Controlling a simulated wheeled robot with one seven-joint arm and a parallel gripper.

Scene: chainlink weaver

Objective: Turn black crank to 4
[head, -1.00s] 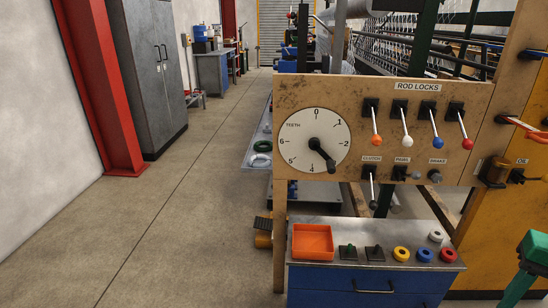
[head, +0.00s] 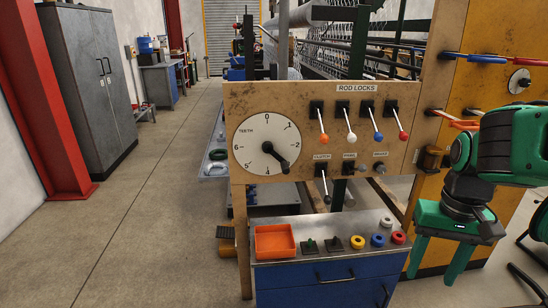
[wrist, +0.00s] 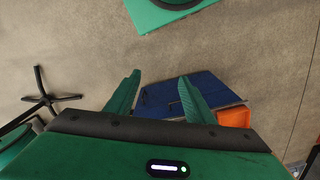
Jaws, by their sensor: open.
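The black crank (head: 282,162) is on a round white dial (head: 250,135) marked TEETH, on the wooden panel. Its arm points down and right from the centre, between the 2 and the 4. No 3 can be read; the crank may cover it. My green gripper (head: 430,279) is open and empty, fingers pointing down, well right of the dial and nearer to me. In the wrist view, my gripper (wrist: 159,78) has its fingers apart above the floor and the blue cabinet (wrist: 160,96). The dial is not in that view.
Rod-lock levers with orange, white, blue and red knobs (head: 403,134) stand right of the dial. A smaller lever (head: 325,190) is below them. The blue cabinet (head: 300,286) under the panel bears an orange tray (head: 274,241) and several rings. Open floor (head: 150,220) lies left.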

